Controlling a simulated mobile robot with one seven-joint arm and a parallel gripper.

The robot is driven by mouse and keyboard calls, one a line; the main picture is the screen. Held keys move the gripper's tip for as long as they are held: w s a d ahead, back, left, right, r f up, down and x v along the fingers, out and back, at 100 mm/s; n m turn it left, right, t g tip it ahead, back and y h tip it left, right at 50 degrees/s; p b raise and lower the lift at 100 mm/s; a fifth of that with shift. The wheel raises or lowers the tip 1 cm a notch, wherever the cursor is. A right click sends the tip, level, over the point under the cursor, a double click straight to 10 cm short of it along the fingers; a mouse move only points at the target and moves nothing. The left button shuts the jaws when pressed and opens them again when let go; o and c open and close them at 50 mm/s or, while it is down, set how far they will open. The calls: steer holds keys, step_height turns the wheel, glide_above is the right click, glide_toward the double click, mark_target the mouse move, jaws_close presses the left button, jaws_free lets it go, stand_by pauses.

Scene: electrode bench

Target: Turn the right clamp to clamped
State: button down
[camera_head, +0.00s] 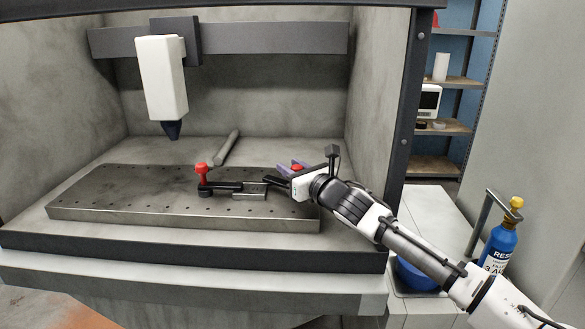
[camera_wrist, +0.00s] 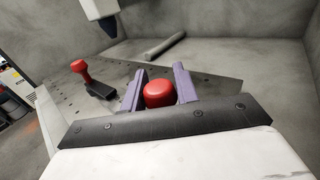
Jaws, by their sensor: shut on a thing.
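The right clamp's red knob (camera_wrist: 158,93) sits between the two purple fingers of my gripper (camera_wrist: 160,76) in the wrist view. In the head view my gripper (camera_head: 292,166) is at the right end of the bed plate, with a bit of the red knob (camera_head: 297,167) showing at the fingers. My gripper is shut on this knob. Most of the right clamp is hidden behind my gripper; its angle is hard to tell. The left clamp (camera_head: 220,187) has an upright red handle and stands to the left; it also shows in the wrist view (camera_wrist: 99,89).
The perforated metal bed plate (camera_head: 120,205) lies in the grey enclosure. A white spindle head (camera_head: 162,80) with a dark tip hangs above its left part. A grey rod (camera_head: 227,147) lies behind the clamps. The enclosure's dark right post (camera_head: 405,110) stands near my arm.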

steer(key=c, duration=1.1)
jaws_free()
steer(key=shift+d, duration=0.1)
steer(key=b+v, duration=0.2)
steer(key=v, duration=0.9)
steer(key=shift+s+d, duration=0.25)
steer(key=shift+s, duration=0.1)
